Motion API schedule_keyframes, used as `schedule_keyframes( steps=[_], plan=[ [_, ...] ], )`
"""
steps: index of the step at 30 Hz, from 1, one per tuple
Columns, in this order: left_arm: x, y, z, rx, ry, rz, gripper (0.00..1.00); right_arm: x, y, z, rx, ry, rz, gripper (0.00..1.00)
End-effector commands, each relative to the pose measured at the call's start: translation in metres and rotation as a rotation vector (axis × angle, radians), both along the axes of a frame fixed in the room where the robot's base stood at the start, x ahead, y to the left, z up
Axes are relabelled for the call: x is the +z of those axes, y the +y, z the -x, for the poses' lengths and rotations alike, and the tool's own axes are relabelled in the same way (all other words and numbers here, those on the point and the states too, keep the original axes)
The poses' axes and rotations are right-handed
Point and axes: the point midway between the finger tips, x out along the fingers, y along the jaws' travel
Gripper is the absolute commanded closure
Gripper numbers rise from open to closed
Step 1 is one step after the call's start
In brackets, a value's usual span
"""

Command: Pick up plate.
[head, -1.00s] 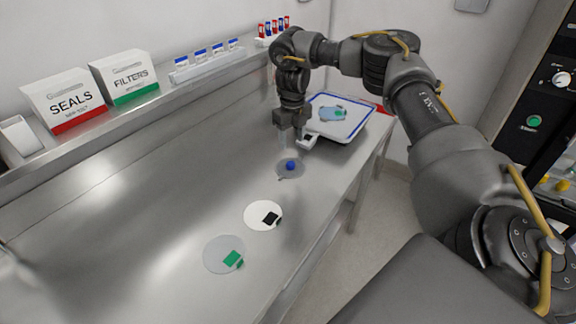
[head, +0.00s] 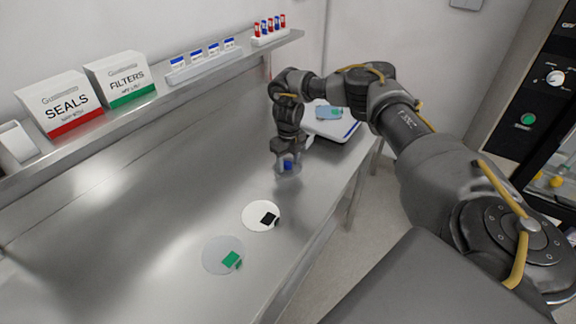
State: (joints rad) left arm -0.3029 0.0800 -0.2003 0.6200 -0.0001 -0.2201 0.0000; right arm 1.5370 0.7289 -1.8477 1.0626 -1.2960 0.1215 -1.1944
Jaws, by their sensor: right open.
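Several thin round plates lie on the steel bench. A grey plate (head: 222,255) with a green tab lies nearest, and a white plate (head: 257,215) with a black tab lies behind it. A further grey plate (head: 294,170) with a blue knob (head: 287,165) lies beyond, under my right gripper (head: 287,162). The right gripper points down with its fingers open around or just beside the blue knob; I cannot tell if they touch it. The gripper hides part of this plate. My left gripper is not in view.
A white tray (head: 345,130) with a blue-edged rim holds a bluish piece with a green tab (head: 335,112) at the far bench end. A shelf at the back carries the SEALS box (head: 62,103), the FILTERS box (head: 121,80) and vial racks. The bench's left part is clear.

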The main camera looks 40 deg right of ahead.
Motion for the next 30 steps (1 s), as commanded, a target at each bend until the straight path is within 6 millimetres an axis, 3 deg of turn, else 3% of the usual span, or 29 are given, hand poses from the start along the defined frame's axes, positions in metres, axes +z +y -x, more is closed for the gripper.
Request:
schedule_keyframes(
  steps=[5, 16, 25, 30],
  plan=[
    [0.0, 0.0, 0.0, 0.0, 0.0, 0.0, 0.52, 0.0, 0.0, 0.0, 0.0, 0.0, 0.0, 0.5],
    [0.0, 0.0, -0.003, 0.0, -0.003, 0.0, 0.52, 0.0, 0.0, 0.0, 0.0, 0.0, 0.0, 0.98],
    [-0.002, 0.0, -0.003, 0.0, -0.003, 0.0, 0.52, 0.002, 0.0, -0.001, 0.0, -0.002, -0.001, 0.98],
    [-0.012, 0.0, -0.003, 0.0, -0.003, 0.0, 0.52, 0.015, 0.0, -0.002, 0.001, -0.005, -0.002, 0.98]
  ],
)
